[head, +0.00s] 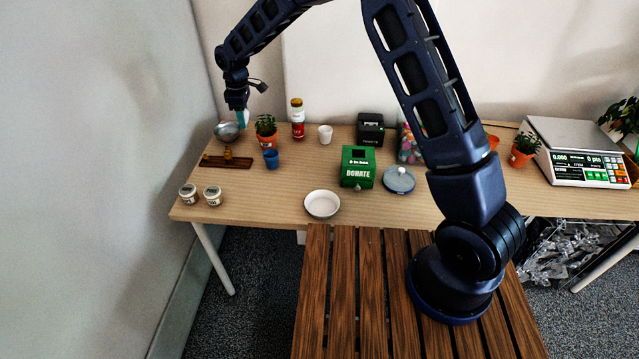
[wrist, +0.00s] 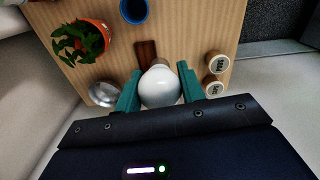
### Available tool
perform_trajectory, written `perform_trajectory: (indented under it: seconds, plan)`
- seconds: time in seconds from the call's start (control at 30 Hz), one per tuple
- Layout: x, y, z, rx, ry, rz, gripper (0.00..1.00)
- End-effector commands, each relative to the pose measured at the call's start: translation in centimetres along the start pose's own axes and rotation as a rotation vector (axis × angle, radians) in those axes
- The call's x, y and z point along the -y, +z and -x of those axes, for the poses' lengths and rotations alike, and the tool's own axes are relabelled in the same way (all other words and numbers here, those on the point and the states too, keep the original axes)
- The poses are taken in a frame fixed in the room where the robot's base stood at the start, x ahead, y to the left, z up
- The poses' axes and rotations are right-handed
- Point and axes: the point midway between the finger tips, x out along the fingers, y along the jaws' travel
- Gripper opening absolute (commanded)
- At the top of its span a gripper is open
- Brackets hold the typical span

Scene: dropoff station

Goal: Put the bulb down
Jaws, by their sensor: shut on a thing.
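The bulb (wrist: 160,88) is round and white, with its narrower end pointing away from the wrist camera. My gripper (wrist: 160,76) is shut on it, one teal finger on each side. In the head view my gripper (head: 242,117) hangs over the table's far left corner, close to the silver bowl and the potted plant. The bulb is hard to make out between the fingers there. The wooden table (head: 265,203) lies below; I cannot tell the exact height of the bulb above it.
Near the gripper are a silver bowl (head: 227,131), a potted plant (head: 266,130), a blue cup (head: 271,158), a dark wooden board (head: 238,163) and two lidded jars (head: 212,195). A white dish (head: 322,204) and green donation box (head: 358,167) stand further right. Bare tabletop shows between jars and dish.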

Motion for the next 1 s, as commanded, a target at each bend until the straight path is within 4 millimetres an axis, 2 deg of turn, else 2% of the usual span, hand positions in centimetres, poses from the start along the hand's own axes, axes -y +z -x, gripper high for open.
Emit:
perform_trajectory:
  seconds: [0.03,0.3,0.5,0.6,0.7,0.87,1.0]
  plan:
    - [-0.1,2.5,0.2,0.0,0.001,-0.012,0.24]
    - [1.4,14.2,0.2,0.001,0.002,-0.048,0.24]
    - [3.7,21.4,-0.2,0.005,0.005,-0.07,0.24]
    - [4.7,23.7,-0.3,0.006,0.007,-0.078,0.24]
    - [5.4,25.2,-0.5,0.007,0.007,-0.083,0.24]
    - [5.9,26.0,-1.4,0.009,0.006,-0.084,0.24]
    - [5.9,26.1,-4.1,0.01,0.004,-0.085,0.24]
